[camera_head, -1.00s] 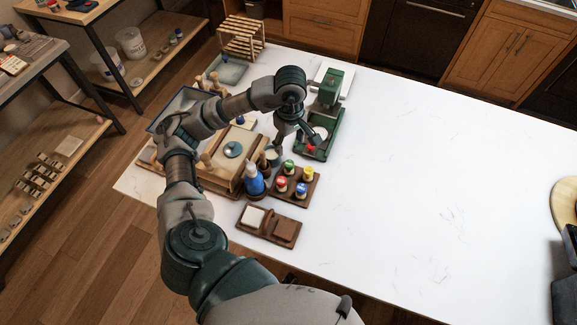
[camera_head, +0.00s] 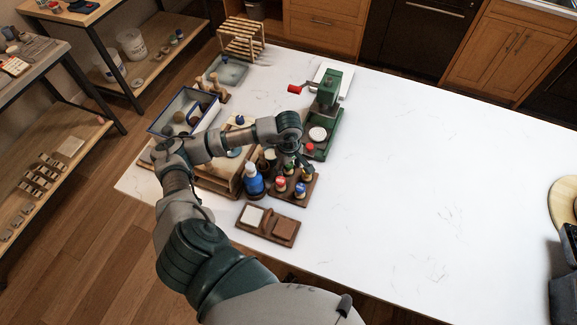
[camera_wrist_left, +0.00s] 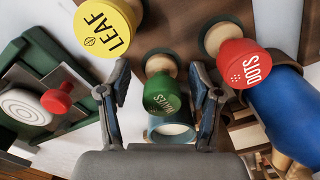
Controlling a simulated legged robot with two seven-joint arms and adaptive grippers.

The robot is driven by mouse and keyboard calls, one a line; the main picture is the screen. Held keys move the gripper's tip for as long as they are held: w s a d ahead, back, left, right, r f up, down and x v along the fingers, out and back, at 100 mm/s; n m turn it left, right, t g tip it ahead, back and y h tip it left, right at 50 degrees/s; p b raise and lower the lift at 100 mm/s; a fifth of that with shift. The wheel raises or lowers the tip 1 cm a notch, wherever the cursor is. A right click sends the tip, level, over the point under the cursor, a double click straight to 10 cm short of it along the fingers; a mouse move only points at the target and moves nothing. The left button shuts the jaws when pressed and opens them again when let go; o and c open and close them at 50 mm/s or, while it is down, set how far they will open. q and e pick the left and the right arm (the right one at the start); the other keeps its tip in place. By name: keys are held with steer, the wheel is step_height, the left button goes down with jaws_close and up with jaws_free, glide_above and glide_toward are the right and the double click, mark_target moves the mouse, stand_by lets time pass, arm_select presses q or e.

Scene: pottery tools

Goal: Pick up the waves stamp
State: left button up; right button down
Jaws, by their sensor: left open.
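The green-topped stamp (camera_wrist_left: 162,95) is between the two open fingers of my left gripper (camera_wrist_left: 160,84) in the left wrist view; its lettering is upside down and hard to read. I cannot tell if either finger touches it. A yellow LEAF stamp (camera_wrist_left: 108,28) and a red DOTS stamp (camera_wrist_left: 237,62) stand on either side. In the head view the green stamp (camera_head: 288,169) is on the small wooden rack (camera_head: 314,190) with the red (camera_head: 281,183), blue (camera_head: 300,190) and partly covered yellow one (camera_head: 309,173). My left gripper (camera_head: 302,162) is over the rack's far side. My right gripper is not in view.
A blue bottle (camera_head: 253,181) stands left of the rack. A green press (camera_head: 325,115) with a red knob (camera_head: 310,147) stands behind. A holder with a white and a brown block (camera_head: 284,230) lies in front. The white table (camera_head: 430,190) is clear to the right.

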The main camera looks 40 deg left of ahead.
arm_select(q)
steer(key=c, duration=0.4)
steer(key=shift+a, duration=0.2)
steer(key=c, duration=0.7)
steer(key=shift+a+f, duration=0.1)
